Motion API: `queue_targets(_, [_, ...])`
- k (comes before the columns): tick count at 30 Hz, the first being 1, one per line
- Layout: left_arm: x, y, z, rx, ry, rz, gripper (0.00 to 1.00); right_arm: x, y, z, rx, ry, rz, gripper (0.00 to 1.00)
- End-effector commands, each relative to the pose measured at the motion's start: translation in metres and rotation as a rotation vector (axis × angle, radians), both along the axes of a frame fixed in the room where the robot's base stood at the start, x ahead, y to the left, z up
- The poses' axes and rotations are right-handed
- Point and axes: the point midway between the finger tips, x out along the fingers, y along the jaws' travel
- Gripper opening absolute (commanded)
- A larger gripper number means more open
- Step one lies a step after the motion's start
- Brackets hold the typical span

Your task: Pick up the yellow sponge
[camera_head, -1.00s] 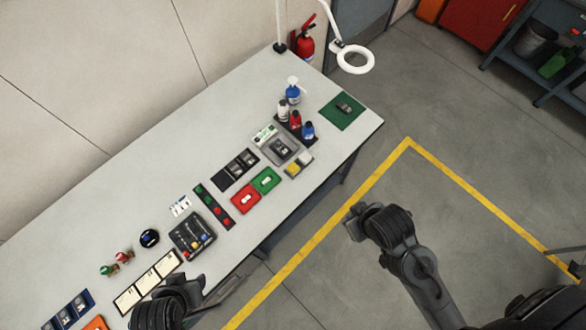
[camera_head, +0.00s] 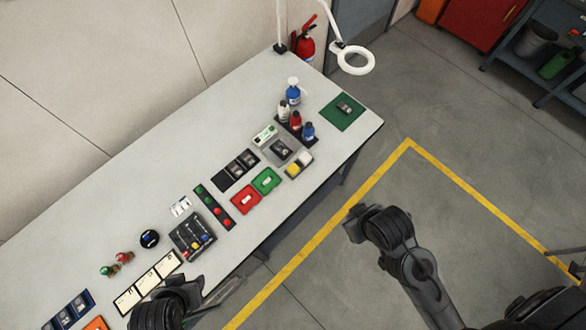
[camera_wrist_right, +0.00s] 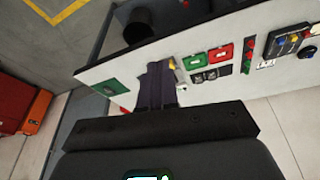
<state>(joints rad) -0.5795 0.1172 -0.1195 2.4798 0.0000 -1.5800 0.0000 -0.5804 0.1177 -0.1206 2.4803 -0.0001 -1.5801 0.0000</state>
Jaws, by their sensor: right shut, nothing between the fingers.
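The yellow sponge (camera_head: 293,168) lies beside a whitish item in a small dark tray (camera_head: 291,177) near the table's front edge, toward its right end. It shows as a small yellow patch in the right wrist view (camera_wrist_right: 172,64), partly covered by my right gripper (camera_wrist_right: 155,88). My right gripper (camera_head: 352,222) is shut and empty. In the head view it is off the table's front edge, to the lower right of the sponge, apart from it. My left gripper (camera_head: 205,291) is by the table's front edge at the bottom; its finger opening is unclear.
The grey table (camera_head: 130,175) also bears a red tray (camera_head: 238,206), a green tray (camera_head: 272,187), a rack of bottles (camera_head: 296,120) and a green mat (camera_head: 333,118). A ring lamp (camera_head: 344,65) stands over the far right end. The table's back left is clear.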

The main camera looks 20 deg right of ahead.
Motion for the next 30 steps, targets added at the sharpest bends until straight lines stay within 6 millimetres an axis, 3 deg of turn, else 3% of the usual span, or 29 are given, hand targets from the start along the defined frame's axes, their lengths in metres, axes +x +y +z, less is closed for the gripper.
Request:
queue_targets(5, [0.0001, -0.0012, 0.0001, -0.005, 0.000, 0.003, 0.43, -0.0002, -0.0016, -0.0002, -0.007, 0.000, 0.004, 0.00])
queue_targets(20, [-0.0002, 0.0009, -0.0001, 0.004, 0.000, -0.003, 0.43, -0.0002, -0.0013, -0.0003, -0.005, 0.000, 0.003, 0.75])
queue_targets(30, [-0.0003, 0.0019, -0.0003, 0.009, 0.000, -0.007, 0.43, 0.0016, -0.0002, 0.0007, 0.006, -0.006, -0.015, 0.77])
